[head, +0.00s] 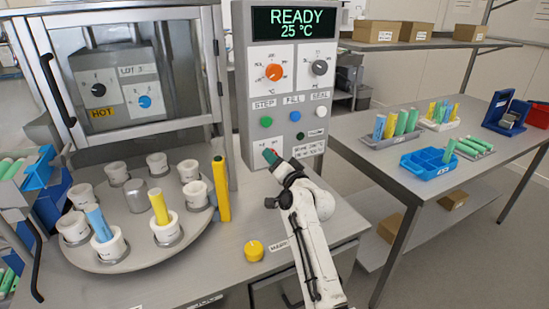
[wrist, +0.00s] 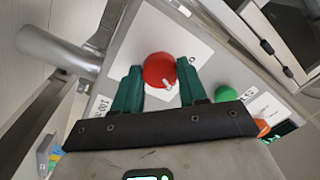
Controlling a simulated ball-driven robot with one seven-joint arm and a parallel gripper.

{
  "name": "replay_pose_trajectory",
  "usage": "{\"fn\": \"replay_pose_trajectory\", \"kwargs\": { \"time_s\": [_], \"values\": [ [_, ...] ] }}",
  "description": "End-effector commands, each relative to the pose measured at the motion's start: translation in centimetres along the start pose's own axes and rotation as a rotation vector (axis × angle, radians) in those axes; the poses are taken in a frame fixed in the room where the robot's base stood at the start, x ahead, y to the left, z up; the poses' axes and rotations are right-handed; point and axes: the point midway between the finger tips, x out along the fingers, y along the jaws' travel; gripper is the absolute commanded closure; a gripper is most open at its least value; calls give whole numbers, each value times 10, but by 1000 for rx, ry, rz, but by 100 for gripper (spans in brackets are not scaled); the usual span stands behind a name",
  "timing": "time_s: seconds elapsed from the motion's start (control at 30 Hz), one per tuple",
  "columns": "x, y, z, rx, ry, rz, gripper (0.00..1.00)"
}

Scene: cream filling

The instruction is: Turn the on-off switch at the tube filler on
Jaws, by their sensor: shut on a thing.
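The on-off switch is a round red knob (wrist: 159,69) on a white plate, low on the tube filler's control panel (head: 241,90). In the wrist view a small white mark shows near the knob's edge, and a "0" stands on the plate beside it. My gripper (wrist: 160,72) has one green finger on each side of the knob and is shut on it. In the head view my gripper (head: 270,156) is at the panel's lower left and hides the knob. The display (head: 292,23) reads "READY 25 °C".
Green (head: 266,121), blue (head: 294,116) and white (head: 321,111) buttons sit above the switch. A round turntable (head: 135,248) with cups and tubes stands left. A yellow knob (head: 254,251) is on the front surface. A side table (head: 355,124) holds tube racks and a blue tray (head: 427,164).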

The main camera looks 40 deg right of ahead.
Motion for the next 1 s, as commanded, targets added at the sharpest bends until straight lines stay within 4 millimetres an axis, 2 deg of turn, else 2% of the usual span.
{"fn": "replay_pose_trajectory", "kwargs": {
  "time_s": [0.3, 0.77, 0.8, 1.0],
  "values": [
    [0, 0, 0, 88, 6, 2, 89],
    [0, 1, 0, 99, 8, 2, 89],
    [0, 1, 0, 99, 8, 2, 54],
    [0, 1, 0, 98, 7, 2, 35]
  ]
}}
